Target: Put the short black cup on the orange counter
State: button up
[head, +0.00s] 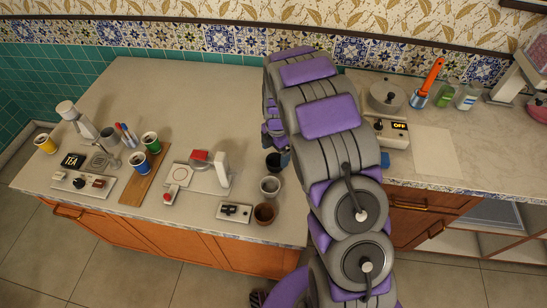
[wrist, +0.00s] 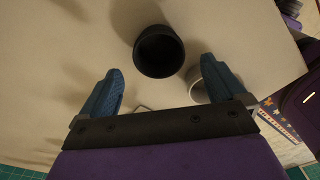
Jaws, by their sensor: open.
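A short black cup (head: 273,162) stands upright on the light top of the orange-fronted counter (head: 190,85), left of my arm. In the wrist view the black cup (wrist: 160,50) shows its dark round mouth, just beyond and between my fingertips. My gripper (wrist: 162,68) is open and empty, with one blue finger on each side of the cup's near rim. In the head view my gripper is mostly hidden by my arm. A pale grey cup (head: 270,186) is close to the black cup; in the wrist view it sits partly behind the right finger.
A brown cup (head: 265,213) and a small switch box (head: 234,211) stand near the counter's front edge. A white device with a red part (head: 200,158) and a wooden board with coloured cups (head: 133,193) are further left. The back of the counter is clear.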

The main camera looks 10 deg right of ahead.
jog(key=s+r+m+p, duration=0.1)
jog(key=s+r+m, duration=0.25)
jog(key=r, duration=0.45)
jog(key=s+r+m, duration=0.2)
jog(key=s+r, duration=0.3)
jog(key=r, duration=0.2)
jog(key=s+r+m, duration=0.3)
jog(key=s+m, duration=0.2)
jog(key=s, duration=0.5)
jog(key=s+r+m+g, duration=0.1)
jog(key=s+r+m, duration=0.2)
jog(key=s+m, duration=0.3)
jog(key=s+r+m, duration=0.3)
jog(key=s+m, duration=0.3)
jog(key=s, duration=0.8)
jog(key=shift+s+r, duration=0.25)
jog(key=shift+r, duration=0.05)
